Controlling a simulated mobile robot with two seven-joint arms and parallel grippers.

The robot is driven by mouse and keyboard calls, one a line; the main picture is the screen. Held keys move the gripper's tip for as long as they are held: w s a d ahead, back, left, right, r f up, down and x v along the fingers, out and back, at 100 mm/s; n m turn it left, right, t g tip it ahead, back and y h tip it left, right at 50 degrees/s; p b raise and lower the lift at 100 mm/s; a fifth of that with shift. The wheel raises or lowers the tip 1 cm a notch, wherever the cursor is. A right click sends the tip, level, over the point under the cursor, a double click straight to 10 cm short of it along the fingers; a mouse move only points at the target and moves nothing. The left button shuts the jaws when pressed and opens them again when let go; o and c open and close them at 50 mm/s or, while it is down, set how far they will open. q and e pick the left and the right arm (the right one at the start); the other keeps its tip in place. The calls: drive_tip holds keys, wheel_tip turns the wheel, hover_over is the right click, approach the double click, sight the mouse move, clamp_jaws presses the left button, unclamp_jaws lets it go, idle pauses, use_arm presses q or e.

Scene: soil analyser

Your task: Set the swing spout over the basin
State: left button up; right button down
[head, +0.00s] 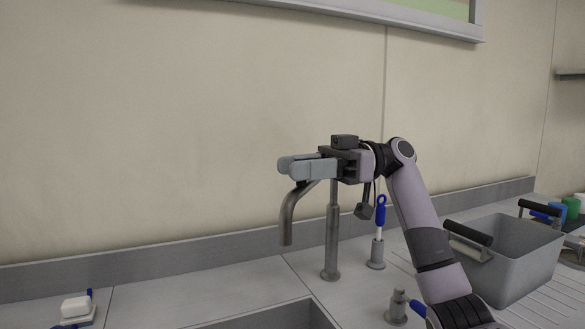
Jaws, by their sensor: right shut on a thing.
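The swing spout (287,222) is a grey metal tube on an upright post (332,232) behind the basin. Its outlet bends down and points to the left of the post, near the basin's back left. The basin (318,313) shows only its back rim and part of its inside at the bottom edge. My right gripper (291,168) reaches in from the right and is shut on the upper part of the spout; its fingers hide the spot they hold. My left gripper is not in view.
A blue-handled brush (380,215) stands in a holder right of the post. A small tap with a blue lever (397,306) is in front of it. A grey tub (515,262) with black handles stands on the ribbed drainer at right. A white soap block (77,306) lies at far left.

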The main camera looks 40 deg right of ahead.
drive_tip(key=shift+s, duration=0.1)
drive_tip(key=c, duration=0.8)
unclamp_jaws()
drive_tip(key=shift+r, duration=0.1)
drive_tip(key=shift+s+d, duration=0.1)
drive_tip(key=shift+s, duration=0.05)
drive_tip(key=v, duration=0.7)
drive_tip(key=shift+b, duration=0.35)
